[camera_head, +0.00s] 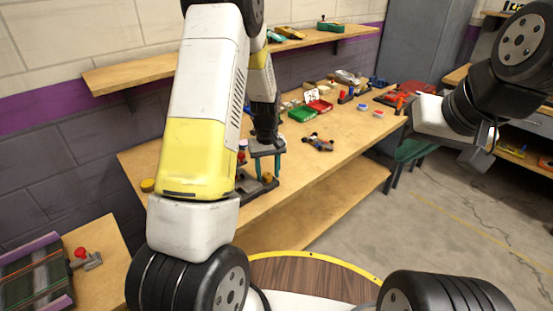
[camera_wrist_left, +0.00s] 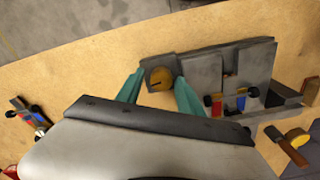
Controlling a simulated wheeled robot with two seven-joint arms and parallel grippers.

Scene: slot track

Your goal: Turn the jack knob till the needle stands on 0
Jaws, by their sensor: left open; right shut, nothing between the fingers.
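A round brass knob (camera_wrist_left: 160,78) with a dark mark shows in the left wrist view at the end of a dark grey fixture (camera_wrist_left: 232,75). My left gripper (camera_wrist_left: 161,82) is open, with one teal finger on each side of the knob. I cannot tell whether the fingers touch it. In the head view my left gripper (camera_head: 266,168) points down over the fixture (camera_head: 250,187) on the bench, and the knob is small there. No needle or scale can be made out. My right gripper (camera_head: 478,157) is shut and empty, off the bench at the right.
The wooden bench (camera_head: 340,135) holds a toy-like car (camera_head: 318,142), a green tray (camera_head: 301,114) and a red tray (camera_head: 320,106). A yellow-topped round piece (camera_head: 148,185) lies at the bench's left end. A shelf (camera_head: 130,72) hangs on the wall. Bare bench lies right of the fixture.

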